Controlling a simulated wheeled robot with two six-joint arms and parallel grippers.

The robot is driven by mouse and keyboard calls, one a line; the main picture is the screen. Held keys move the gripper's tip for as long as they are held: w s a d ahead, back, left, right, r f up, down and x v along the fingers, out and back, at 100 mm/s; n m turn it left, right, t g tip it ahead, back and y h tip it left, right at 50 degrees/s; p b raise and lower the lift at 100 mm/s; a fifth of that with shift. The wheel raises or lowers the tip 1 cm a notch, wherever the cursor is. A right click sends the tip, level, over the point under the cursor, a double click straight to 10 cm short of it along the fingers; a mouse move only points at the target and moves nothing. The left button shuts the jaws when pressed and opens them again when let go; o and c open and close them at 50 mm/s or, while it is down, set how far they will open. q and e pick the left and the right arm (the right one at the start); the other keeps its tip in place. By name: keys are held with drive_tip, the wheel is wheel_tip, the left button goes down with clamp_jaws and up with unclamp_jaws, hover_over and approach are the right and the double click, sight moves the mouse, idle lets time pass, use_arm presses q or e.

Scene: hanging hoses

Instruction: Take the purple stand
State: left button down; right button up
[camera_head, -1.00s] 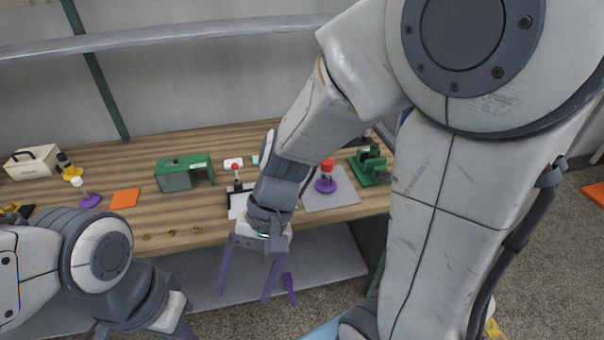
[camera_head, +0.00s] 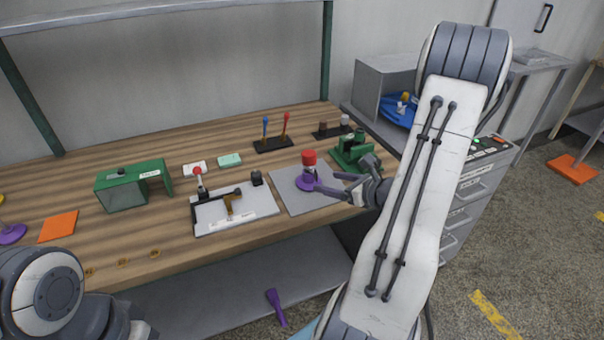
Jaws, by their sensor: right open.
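A purple stand (camera_head: 306,184) with a round base holds an upright red-topped piece (camera_head: 309,160) on the grey mat at the right of the wooden bench. My right gripper (camera_head: 328,182) is open, close to the right side of the stand. Its fingers point left, and one tip appears beside or against the base; I cannot tell if it touches. Another purple stand (camera_head: 12,235) is partly cut off at the left edge. My left arm shows at the bottom left, with its fingers out of view.
A green machine (camera_head: 352,153) stands just behind my right gripper. A white tray (camera_head: 262,207) lies left of the grey mat (camera_head: 287,196). An orange plate (camera_head: 58,227) lies left.

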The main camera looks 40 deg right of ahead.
sight(309, 175)
drive_tip(key=shift+m, duration=0.3)
drive_tip(key=x, duration=0.2)
drive_tip(key=d+x, duration=0.1)
drive_tip(key=x, duration=0.1)
drive_tip(key=shift+w+f, duration=0.3)
drive_tip(key=shift+p+x, duration=0.3)
drive_tip(key=shift+x, duration=2.75)
drive_tip(key=shift+d, duration=0.1)
clamp_jaws()
drive_tip(key=shift+r, duration=0.1)
